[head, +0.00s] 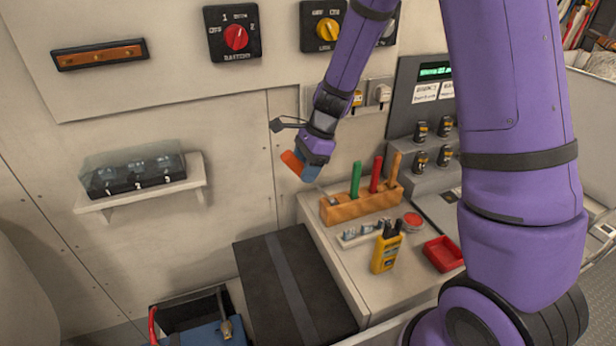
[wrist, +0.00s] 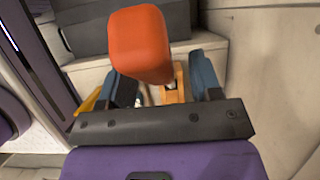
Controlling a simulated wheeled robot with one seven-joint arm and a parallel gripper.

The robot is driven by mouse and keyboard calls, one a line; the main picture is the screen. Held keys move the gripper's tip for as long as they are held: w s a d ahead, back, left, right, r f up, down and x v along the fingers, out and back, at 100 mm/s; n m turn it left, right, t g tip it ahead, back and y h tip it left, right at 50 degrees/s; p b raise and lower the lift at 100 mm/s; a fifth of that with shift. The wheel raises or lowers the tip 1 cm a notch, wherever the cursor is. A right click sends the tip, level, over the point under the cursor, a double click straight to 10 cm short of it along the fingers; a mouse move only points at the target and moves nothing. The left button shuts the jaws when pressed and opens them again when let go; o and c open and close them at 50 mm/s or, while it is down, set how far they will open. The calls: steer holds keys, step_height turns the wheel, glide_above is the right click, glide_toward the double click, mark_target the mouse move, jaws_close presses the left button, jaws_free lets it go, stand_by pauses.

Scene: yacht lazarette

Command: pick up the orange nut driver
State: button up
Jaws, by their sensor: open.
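My gripper (head: 310,172) is open in the air, left of and above the rack. A red-orange, rounded block-like piece (head: 292,163) shows at its fingers. In the wrist view this piece (wrist: 140,45) looms large between me and the blue fingers, with a gap to the right finger.
A yellow meter (head: 386,249), a red tray (head: 442,254) and a red button (head: 412,221) are on the bench near the rack. A dark box lid (head: 262,285) lies to the left. A wall shelf (head: 200,184) holds a covered switch unit.

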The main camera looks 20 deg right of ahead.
steer(key=shift+f, duration=0.15)
jaws_close()
